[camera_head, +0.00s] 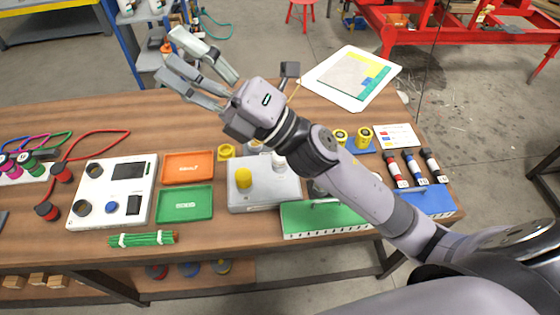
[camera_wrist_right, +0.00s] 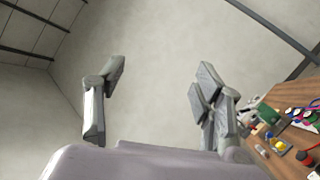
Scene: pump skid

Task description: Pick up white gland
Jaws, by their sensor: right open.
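A small white piece (camera_head: 278,160), likely the white gland, stands on the grey box (camera_head: 262,198) on the bench. My right forearm and wrist partly cover it, and its shape is hard to make out. A yellow gland (camera_head: 243,178) stands on the same box to its left. My right gripper (camera_head: 187,65) is open and empty, raised above the bench, with its fingers pointing up and left, away from the box. In the right wrist view its spread fingers (camera_wrist_right: 162,80) face a bare wall. My left gripper is not in view.
Orange tray (camera_head: 188,168) and green tray (camera_head: 185,204) lie left of the box, beside a white tester (camera_head: 112,192). A yellow piece (camera_head: 227,151) stands behind the box. A green block (camera_head: 325,218) and blue rack (camera_head: 438,202) lie right. The bench's back left is clear.

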